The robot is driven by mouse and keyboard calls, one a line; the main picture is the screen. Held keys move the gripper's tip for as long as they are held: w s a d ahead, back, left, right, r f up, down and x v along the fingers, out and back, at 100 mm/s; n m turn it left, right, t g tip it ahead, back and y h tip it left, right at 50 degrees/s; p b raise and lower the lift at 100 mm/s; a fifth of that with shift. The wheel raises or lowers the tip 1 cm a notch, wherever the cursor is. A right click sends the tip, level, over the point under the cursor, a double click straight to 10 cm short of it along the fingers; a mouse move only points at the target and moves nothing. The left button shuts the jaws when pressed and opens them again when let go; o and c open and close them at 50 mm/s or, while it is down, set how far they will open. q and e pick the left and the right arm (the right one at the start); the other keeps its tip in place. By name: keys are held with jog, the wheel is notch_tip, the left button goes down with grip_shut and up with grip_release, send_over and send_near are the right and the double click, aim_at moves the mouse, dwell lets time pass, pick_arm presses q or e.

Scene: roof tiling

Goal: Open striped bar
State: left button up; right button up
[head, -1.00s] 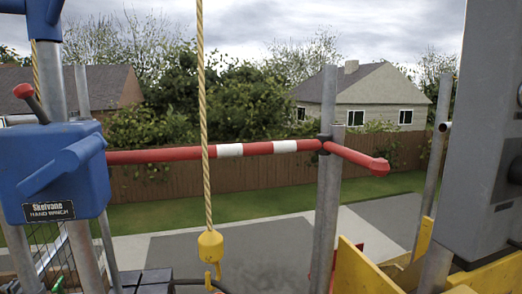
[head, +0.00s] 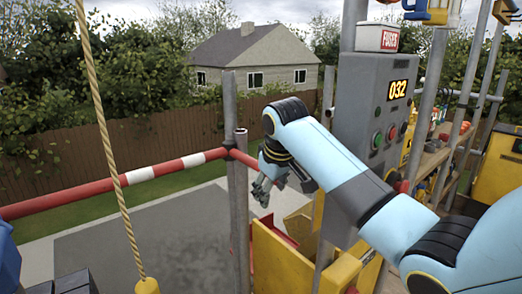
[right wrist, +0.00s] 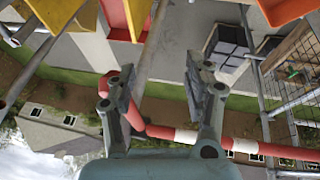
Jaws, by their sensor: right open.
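The striped bar (head: 150,173) is red with white bands and runs across the opening from the left edge to a grey post (head: 238,195). Its short red end goes past the post and is partly hidden behind my right gripper (head: 268,185). That gripper is open and empty, right of the post, close to the short end. In the right wrist view, the open fingers (right wrist: 160,75) spread apart, with the bent red end (right wrist: 130,112) by the left finger and the striped length (right wrist: 185,136) running right. Whether they touch is unclear. My left gripper is out of view.
A yellow rope (head: 105,130) with a yellow weight (head: 147,286) hangs at left. A grey control box (head: 371,110) reading 032 stands behind my right arm. Paving beyond the bar is clear.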

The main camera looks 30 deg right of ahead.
jog(key=w+d+r, duration=0.3)
jog(key=w+r, duration=0.4)
jog(key=r, duration=0.3)
jog(key=x, duration=1)
jog(key=shift+w+d+f, duration=0.15)
jog(key=shift+w+d, duration=0.2)
jog(key=shift+w, duration=0.1)
grip_shut()
